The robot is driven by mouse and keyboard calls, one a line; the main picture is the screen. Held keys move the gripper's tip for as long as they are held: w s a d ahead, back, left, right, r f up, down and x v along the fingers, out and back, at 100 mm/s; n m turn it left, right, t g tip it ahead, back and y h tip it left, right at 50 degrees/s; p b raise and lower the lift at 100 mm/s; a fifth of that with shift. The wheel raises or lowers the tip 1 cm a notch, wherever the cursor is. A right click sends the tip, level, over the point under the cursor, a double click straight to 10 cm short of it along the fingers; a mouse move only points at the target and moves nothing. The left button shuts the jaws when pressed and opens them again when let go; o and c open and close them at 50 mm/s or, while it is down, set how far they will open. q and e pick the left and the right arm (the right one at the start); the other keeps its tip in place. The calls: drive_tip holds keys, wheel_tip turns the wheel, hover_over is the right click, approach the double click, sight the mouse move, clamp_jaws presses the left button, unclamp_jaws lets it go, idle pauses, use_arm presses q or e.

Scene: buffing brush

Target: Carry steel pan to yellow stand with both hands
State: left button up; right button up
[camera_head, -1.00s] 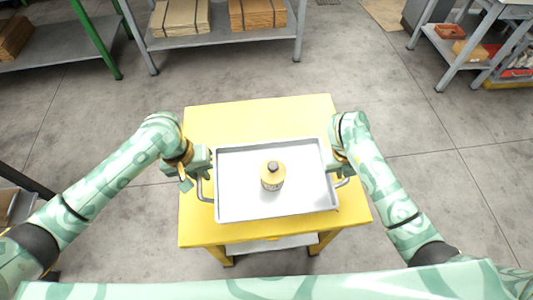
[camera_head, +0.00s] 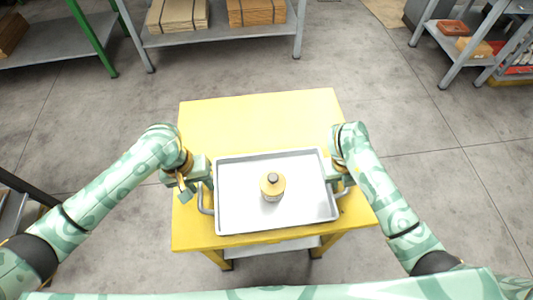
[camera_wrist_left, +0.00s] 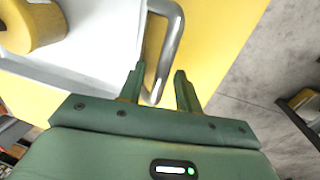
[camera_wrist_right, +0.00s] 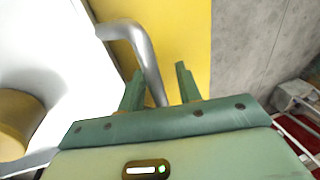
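The steel pan (camera_head: 305,212) is a shallow, bright rectangular tray with a bar handle at each short end. It appears to lie on the yellow stand (camera_head: 260,118), near its front edge. In the head view the fingers are partly hidden.
A lower shelf (camera_head: 272,247) shows under the stand. Grey shelving with cardboard stacks (camera_head: 178,14) is at the back, and another rack (camera_head: 475,45) is at the back right. The concrete floor around the stand is clear.

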use_arm(q)
drive_tip(key=shift+r, duration=0.1)
use_arm(e)
drive_tip(key=shift+r, duration=0.1)
drive_tip(key=shift+a, duration=0.1)
drive_tip(key=shift+r, duration=0.4)
use_arm(q)
wheel_tip(320, 180, up, 12)
drive_tip(key=a, duration=0.2)
use_arm(e)
drive_tip(key=v, duration=1.1)
use_arm(q)
drive_tip(key=shift+a, duration=0.1)
